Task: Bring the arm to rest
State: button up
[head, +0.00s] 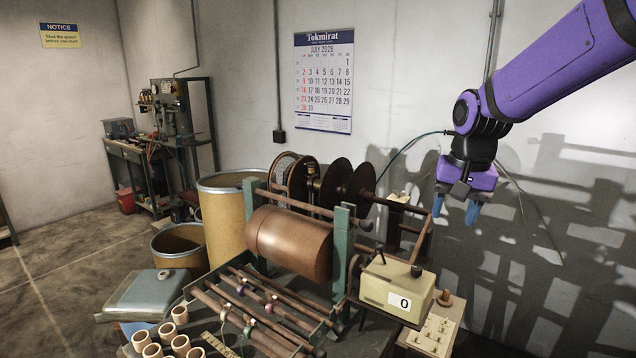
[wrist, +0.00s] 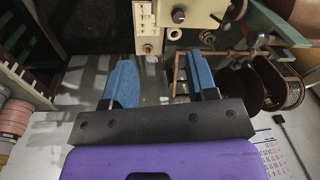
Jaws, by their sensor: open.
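My purple arm comes in from the upper right in the head view. My gripper (head: 457,210) points down with blue fingertips, above and to the right of the winding machine. In the wrist view the two blue fingers of my gripper (wrist: 163,85) stand apart with nothing between them. The winding machine's copper-coloured drum (head: 290,243) and its cream counter box (head: 396,285), which reads 0, are below and to the left of it. My gripper appears apart from the machine.
Dark reels (head: 336,180) stand behind the drum. A control box (head: 433,335) with switches sits at the lower right. Cardboard drums (head: 222,225) and a grey-green case (head: 146,292) are to the left. A calendar (head: 324,80) hangs on the wall. Space around my gripper looks clear.

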jog(key=s+d+r+n+t, duration=0.2)
jog(key=s+r, duration=0.1)
jog(key=s, duration=0.8)
jog(key=s+d+r+n+t, duration=0.2)
jog(key=s, duration=1)
jog(key=shift+r+h, duration=0.3)
jog(key=shift+r, duration=0.1)
jog(key=shift+w, duration=0.1)
